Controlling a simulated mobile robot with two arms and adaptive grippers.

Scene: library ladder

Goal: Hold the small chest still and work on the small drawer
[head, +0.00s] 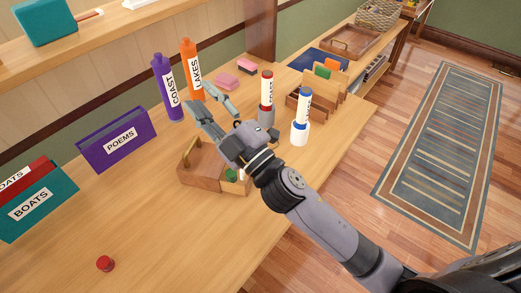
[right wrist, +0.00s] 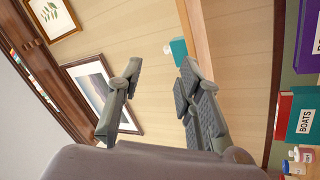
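The small chest (head: 200,170) is a low wooden box on the table, with a brass handle (head: 190,148) on its left part. A lighter compartment with a green item (head: 231,175) shows at its right end, partly behind my right arm; I cannot tell whether this is the small drawer or how far it is open. My right gripper (head: 203,93) is above the chest, apart from it, with its fingers spread. In the right wrist view its fingers (right wrist: 160,68) are apart with nothing between them. My left gripper is not in view.
Purple (head: 167,88) and orange (head: 192,70) bottles stand behind the gripper. Red-capped (head: 267,92) and blue-capped (head: 302,118) bottles stand right of it. A purple POEMS holder (head: 117,140), teal BOATS holder (head: 38,210) and red cap (head: 105,263) are left. The front table is mostly clear.

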